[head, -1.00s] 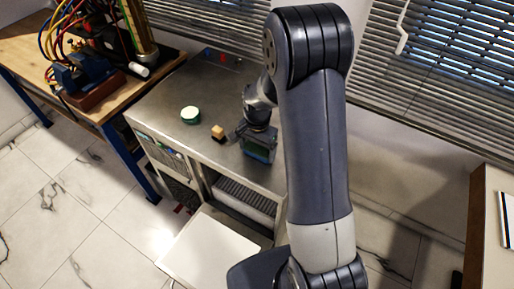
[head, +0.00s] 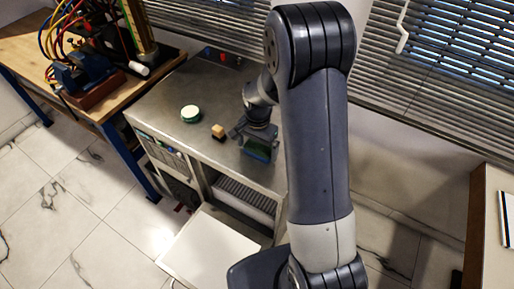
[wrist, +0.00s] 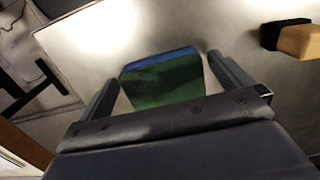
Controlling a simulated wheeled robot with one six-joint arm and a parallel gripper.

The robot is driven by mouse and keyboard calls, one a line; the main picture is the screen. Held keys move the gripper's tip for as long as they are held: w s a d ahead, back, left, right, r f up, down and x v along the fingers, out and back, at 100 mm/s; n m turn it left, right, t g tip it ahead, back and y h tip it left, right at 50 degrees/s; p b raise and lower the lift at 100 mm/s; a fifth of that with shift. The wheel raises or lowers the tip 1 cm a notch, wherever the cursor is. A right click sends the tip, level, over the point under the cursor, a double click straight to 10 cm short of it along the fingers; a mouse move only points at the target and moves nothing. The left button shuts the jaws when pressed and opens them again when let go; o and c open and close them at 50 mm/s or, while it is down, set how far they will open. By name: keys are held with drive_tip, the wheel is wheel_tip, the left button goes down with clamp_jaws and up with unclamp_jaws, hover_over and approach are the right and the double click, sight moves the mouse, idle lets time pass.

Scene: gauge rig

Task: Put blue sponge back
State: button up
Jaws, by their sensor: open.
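The blue sponge (head: 257,153), with a blue part and a larger green part, is at the front right of the grey metal bench top, near its front edge. In the wrist view the sponge (wrist: 162,82) lies between the two fingers of my gripper (wrist: 163,72), blue at the far end and green nearer. My gripper (head: 255,142) is open, one finger on each side of the sponge, with a visible gap at the right finger. Whether the left finger touches it is hard to tell. My arm hides part of the bench to the right.
A wood-and-black block (head: 218,131) sits just left of my gripper, and a round green-and-white item (head: 190,114) farther left. The metal bench (head: 165,105) is mostly clear behind them. A wooden table (head: 30,60) with cables and a vise stands left. A white panel (head: 208,248) juts out below.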

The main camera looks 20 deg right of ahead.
sight(257, 149)
wheel_tip(257, 149, up, 11)
drive_tip(key=shift+w+d+r+b, duration=0.15)
drive_tip(key=shift+w+b, duration=0.05)
drive_tip(key=shift+b, duration=0.15)
drive_tip(key=shift+c, duration=0.2)
idle(1.2)
